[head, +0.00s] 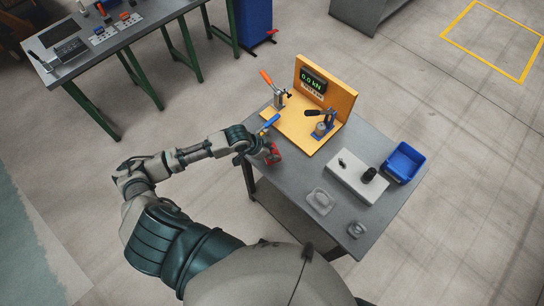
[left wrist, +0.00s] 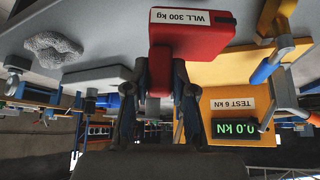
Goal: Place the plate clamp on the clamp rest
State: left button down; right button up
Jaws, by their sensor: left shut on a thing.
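My left gripper (head: 265,150) is shut on a red block-like body marked "WLL 300 kg", which I take to be the plate clamp (head: 273,156). The gripper is at the table's left edge, in front of the yellow board. In the left wrist view, which is upside down, both fingers of the gripper (left wrist: 160,80) close on the red clamp (left wrist: 195,38). Whether the clamp touches the table is unclear. A pale shaped piece (head: 320,201) lies on the table right of the gripper; I cannot tell whether it is the clamp rest. My right gripper does not show.
A yellow fixture (head: 333,97) with a "0.0 kN" display, an orange-handled lever and a blue tool stands at the table's back. A white block (head: 345,173) with dark parts and a blue bin (head: 404,162) are to the right. A small grey piece (head: 356,230) lies in front.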

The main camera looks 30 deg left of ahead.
pick_arm(q)
notch_tip(320, 180, down, 3)
jog(key=shift+a+f, duration=0.1)
jog(key=shift+f, duration=0.1)
jog(key=shift+a, duration=0.1)
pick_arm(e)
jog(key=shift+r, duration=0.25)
pick_arm(q)
jog(key=c, duration=1.1)
grip_release()
jog(key=shift+f, duration=0.1)
jog(key=shift+o, duration=0.7)
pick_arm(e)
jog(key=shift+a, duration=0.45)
pick_arm(q)
jog(key=v, duration=1.2)
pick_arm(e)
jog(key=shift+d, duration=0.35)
pick_arm(q)
jog(key=shift+s, duration=0.1)
